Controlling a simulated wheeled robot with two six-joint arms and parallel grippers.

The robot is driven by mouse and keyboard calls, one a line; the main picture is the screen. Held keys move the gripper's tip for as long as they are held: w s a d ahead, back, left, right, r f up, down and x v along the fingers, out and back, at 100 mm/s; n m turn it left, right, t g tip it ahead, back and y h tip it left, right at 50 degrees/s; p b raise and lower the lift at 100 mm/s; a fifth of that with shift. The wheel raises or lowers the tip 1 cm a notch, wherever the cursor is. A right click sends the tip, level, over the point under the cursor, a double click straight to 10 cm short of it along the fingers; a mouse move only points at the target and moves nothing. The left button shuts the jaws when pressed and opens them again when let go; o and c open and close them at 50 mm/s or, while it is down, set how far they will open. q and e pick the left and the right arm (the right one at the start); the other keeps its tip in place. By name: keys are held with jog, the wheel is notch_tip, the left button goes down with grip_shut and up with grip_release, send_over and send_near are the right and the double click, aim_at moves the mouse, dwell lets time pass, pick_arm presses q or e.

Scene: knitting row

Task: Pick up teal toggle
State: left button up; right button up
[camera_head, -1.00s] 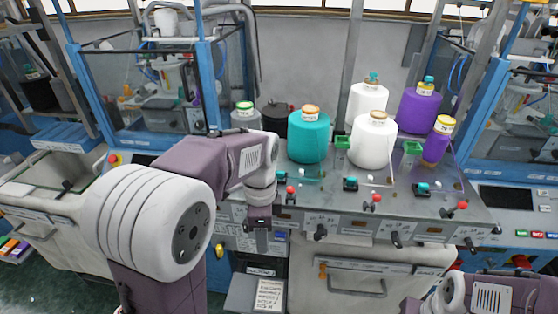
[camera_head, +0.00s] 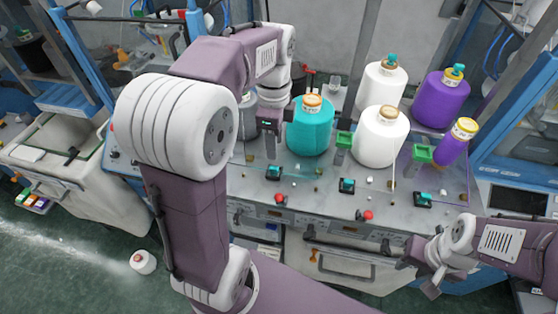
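Small teal toggles on dark bases sit along the front of the machine's grey deck: a left one (camera_head: 273,172), a middle one (camera_head: 347,184) and a right one (camera_head: 424,198). My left gripper (camera_head: 270,150) points down over the deck, behind the left toggle in the picture and left of the large teal yarn cone (camera_head: 310,130). Its fingers are small and dark, and their opening is unclear. My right gripper (camera_head: 424,285) is low at the right, in front of the machine and away from the toggles; its opening is also unclear.
White cones (camera_head: 380,138) and purple cones (camera_head: 442,100) stand behind the toggles. Green blocks (camera_head: 423,153) and red-knobbed levers (camera_head: 366,215) are close by. A small white spool (camera_head: 142,262) is on the floor at left. My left arm hides part of the machine.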

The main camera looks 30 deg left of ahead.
aim_at(274, 167)
pick_arm(q)
jog(key=shift+s+f, duration=0.95)
jog(key=shift+s, duration=0.2)
jog(key=shift+w+f, duration=0.25)
jog(key=shift+w+f+p, duration=0.55)
jog(key=shift+w+f, duration=0.25)
jog(key=shift+f, duration=0.2)
notch_tip(274, 167, down, 3)
jog(key=shift+s+f, duration=0.2)
jog(key=shift+s, duration=0.25)
jog(key=shift+w+f, duration=0.1)
jog(key=shift+w, duration=0.25)
grip_shut()
pick_arm(e)
jog(key=shift+s+r, duration=0.2)
jog(key=shift+r, duration=0.7)
pick_arm(q)
jog(key=shift+s, duration=0.15)
pick_arm(e)
jog(key=shift+s, duration=0.1)
